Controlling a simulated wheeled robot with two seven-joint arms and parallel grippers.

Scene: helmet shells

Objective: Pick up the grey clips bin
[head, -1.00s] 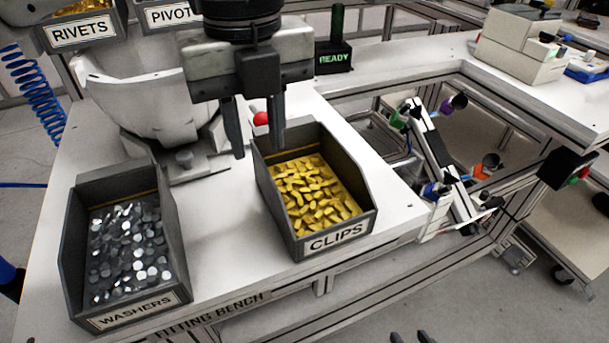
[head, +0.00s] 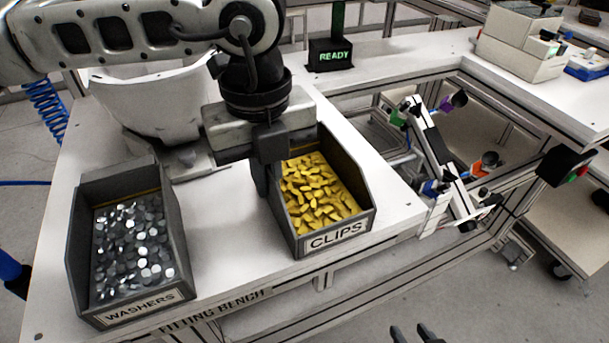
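The grey clips bin (head: 347,246) stands on the bench, full of yellow clips (head: 320,200), with its CLIPS label facing front. My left gripper (head: 265,172) is lowered at the bin's left wall, toward the back. One dark finger shows beside that wall; the other is largely hidden, so the gap between the fingers and any contact with the wall are unclear. The gripper body covers the bin's back left corner. My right gripper (head: 415,333) shows only its fingertips at the bottom edge; they are apart with nothing between them.
A grey washers bin (head: 172,225) stands at the left, with bare bench top (head: 222,220) between the bins. A white helmet shell (head: 150,105) is behind, partly covered by my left arm. A READY display (head: 332,54) stands at the back. A sloped rack (head: 435,150) is at the right.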

